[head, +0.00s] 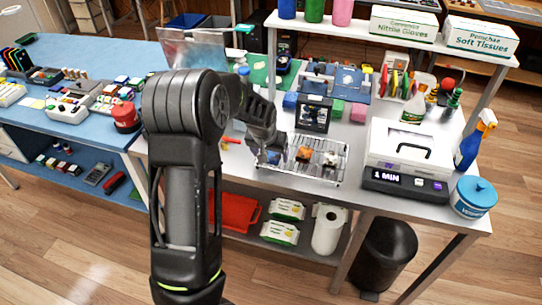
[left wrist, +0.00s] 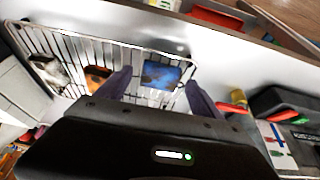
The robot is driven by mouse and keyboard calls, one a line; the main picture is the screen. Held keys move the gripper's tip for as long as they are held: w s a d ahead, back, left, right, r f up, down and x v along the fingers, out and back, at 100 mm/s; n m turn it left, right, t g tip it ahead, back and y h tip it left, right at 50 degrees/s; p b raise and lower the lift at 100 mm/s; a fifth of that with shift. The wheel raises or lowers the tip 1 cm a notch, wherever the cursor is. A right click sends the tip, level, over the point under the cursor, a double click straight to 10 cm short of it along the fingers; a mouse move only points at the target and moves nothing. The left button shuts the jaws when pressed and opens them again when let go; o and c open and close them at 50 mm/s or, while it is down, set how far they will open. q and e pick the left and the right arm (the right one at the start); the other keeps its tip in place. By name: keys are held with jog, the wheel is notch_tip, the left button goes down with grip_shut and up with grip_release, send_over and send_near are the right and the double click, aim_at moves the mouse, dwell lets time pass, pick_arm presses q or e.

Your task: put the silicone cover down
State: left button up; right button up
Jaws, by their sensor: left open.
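My left gripper (head: 268,156) is at the left end of a wire rack (head: 316,173) on the white bench. In the left wrist view the fingers (left wrist: 159,77) are apart, with a blue rectangular piece (left wrist: 162,75) lying on the rack (left wrist: 72,50) just beyond them. It looks like the silicone cover, but I cannot be sure. It seems not to be gripped; whether a fingertip touches it is unclear. An orange piece (head: 303,155) and a white-and-dark piece (head: 330,160) also lie on the rack. My right gripper is not in view.
A white box-shaped device with a "1 MIN" display (head: 405,162) stands to the right of the rack. A dark stand with a screen (head: 313,114) is behind it. A spray bottle (head: 474,140) and blue-lidded tub (head: 473,197) are at the right edge. Bare bench lies between rack and device.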

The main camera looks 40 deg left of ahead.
aim_at(271, 156)
pick_arm(q)
jog(key=shift+c, duration=0.5)
jog(key=c, duration=1.5)
jog(key=shift+o, duration=0.2)
notch_tip(271, 156, up, 10)
jog(key=b, duration=0.1)
